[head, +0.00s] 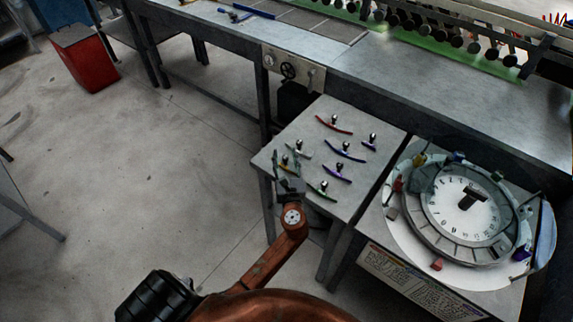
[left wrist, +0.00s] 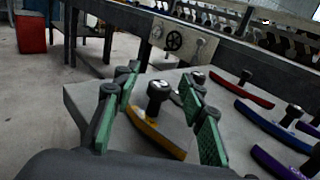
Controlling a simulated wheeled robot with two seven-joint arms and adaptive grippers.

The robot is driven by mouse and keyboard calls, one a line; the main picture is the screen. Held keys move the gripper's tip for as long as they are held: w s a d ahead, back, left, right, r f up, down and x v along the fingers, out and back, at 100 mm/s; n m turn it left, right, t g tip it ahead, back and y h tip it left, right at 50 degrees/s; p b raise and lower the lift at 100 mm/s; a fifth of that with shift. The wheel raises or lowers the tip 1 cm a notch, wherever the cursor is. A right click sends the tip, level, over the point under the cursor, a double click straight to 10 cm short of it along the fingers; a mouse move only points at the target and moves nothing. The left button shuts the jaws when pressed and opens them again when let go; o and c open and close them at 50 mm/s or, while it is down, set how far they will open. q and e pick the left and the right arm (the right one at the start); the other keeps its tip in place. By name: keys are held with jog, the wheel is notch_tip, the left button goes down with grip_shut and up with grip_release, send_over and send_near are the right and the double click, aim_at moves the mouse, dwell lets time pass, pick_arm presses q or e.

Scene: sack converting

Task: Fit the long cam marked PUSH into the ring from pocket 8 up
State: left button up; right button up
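Several cams with black knobs lie on the small grey side table (head: 300,128). They include a red cam (head: 333,125), a blue cam (head: 344,152), a purple cam (head: 337,172) and a green cam (head: 321,190). No PUSH marking is legible. My left gripper (head: 286,168) is at the table's left edge. In the left wrist view, its green-padded fingers (left wrist: 158,120) stand apart on either side of a yellow cam (left wrist: 154,136) with an upright knob; I see no contact. The ring (head: 420,225) lies around a numbered dial (head: 465,210) on the right-hand stand. My right gripper is out of view.
Coloured pieces sit around the ring, including a red block (head: 437,264) and a blue one (head: 522,253). A long metal bench (head: 400,80) with a handwheel panel (head: 292,70) runs behind. A red bin (head: 84,60) stands at the far left. The floor between is clear.

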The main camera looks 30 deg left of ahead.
pick_arm(q)
jog(key=shift+c, duration=0.3)
grip_shut()
dwell(0.3)
